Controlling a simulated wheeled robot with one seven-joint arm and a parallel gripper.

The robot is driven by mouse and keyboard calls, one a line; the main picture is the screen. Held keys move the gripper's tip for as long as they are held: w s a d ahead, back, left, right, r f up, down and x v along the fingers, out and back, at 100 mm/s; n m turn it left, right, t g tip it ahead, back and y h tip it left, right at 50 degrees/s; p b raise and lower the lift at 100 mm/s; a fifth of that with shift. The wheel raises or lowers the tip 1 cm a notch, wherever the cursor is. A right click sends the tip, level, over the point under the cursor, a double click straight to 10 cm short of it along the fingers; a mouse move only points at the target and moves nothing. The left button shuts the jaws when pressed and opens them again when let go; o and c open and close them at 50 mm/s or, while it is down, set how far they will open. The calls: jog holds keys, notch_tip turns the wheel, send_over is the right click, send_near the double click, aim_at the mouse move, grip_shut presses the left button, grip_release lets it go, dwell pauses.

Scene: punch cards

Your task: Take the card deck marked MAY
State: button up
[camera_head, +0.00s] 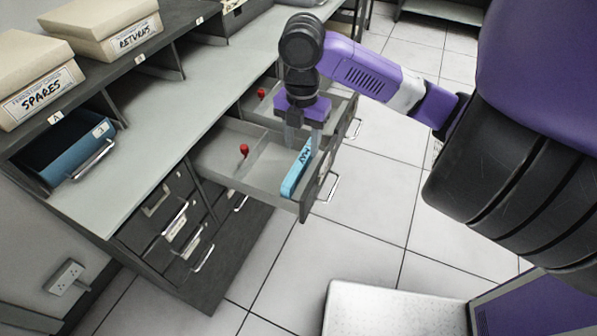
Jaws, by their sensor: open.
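The blue card deck marked MAY (295,172) stands on edge in the front compartment of an open grey drawer (222,158), close to the drawer's front panel. My gripper (304,140) points down over the far end of the deck. Its fingers are open, one on each side of the deck's upper end as far as I can see. I cannot tell whether either finger touches the deck.
A red-knobbed piece (244,150) stands in the same drawer. A second open drawer behind it holds another red knob (261,93). A blue tray (75,150) and boxes marked SPARES (38,92) and RETURNS (120,38) are at left.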

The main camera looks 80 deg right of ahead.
aim_at(301, 161)
jog(key=shift+w+d+f, duration=0.1)
jog(key=shift+f, duration=1.85)
jog(key=shift+w+d+f, duration=0.1)
jog(key=shift+f, duration=1.8)
grip_shut()
